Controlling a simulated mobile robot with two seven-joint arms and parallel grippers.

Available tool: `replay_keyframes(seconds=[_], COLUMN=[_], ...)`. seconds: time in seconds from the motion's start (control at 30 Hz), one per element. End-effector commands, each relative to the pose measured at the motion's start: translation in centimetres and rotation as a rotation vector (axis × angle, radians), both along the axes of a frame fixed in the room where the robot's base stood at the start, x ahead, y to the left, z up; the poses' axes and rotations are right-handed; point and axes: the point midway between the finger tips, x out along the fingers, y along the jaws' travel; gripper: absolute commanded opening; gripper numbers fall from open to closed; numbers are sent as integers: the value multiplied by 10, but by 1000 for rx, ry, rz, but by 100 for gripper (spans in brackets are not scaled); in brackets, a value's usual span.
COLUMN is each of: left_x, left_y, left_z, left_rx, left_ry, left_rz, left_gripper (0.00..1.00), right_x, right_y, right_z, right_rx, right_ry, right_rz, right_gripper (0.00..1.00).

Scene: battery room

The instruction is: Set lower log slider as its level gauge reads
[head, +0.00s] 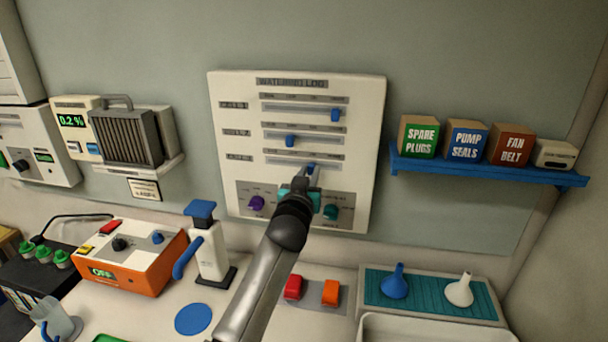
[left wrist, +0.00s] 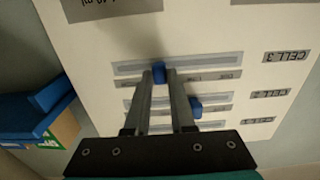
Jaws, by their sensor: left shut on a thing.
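The white watering log panel (head: 362,180) hangs on the wall with three horizontal slider tracks, one above another. The lower slider's blue knob (head: 311,168) is right of its track's middle. My left gripper (head: 309,178) reaches up to it, and its arm hides part of the panel. In the left wrist view, the panel looks upside down; my two fingers (left wrist: 160,82) are shut on the lower slider knob (left wrist: 158,70) on the track marked CELL 3. The middle knob (head: 290,140) is left of centre; the upper knob (head: 336,115) is far right. No level gauge is clearly identifiable. My right gripper is not in view.
A purple knob (head: 256,203) and a teal knob (head: 331,212) sit just below the sliders. A blue shelf (head: 480,173) with boxes is right of the panel. An orange charger box (head: 145,278) and a white pump-like stand (head: 212,250) stand on the bench at left.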

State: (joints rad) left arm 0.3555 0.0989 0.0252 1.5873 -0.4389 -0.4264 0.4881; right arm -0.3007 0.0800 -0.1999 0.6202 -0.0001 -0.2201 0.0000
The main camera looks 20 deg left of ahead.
Motion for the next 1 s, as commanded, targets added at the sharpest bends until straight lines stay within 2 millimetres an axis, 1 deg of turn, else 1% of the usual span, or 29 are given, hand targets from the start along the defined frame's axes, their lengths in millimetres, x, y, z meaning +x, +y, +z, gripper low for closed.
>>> replay_keyframes(seconds=[0.1,0.13,0.37,0.63,0.73,0.87,1.0], left_x=[0,0,0,-1,-4,-14,-33], left_y=[0,0,1,0,0,-3,-8], left_z=[-1,-1,-1,0,-1,-1,-2], left_rx=[-1,-1,0,-1,-1,-2,-3], left_ry=[3,3,2,1,1,1,1], left_rz=[1,1,1,0,0,0,0], left_gripper=[0,26,51,52,52,52,52], right_x=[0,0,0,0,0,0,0], right_y=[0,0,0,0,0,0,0], right_z=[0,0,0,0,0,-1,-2], right_rx=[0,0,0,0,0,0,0], right_ry=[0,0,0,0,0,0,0], right_rz=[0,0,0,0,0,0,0], right_gripper=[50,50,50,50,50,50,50])
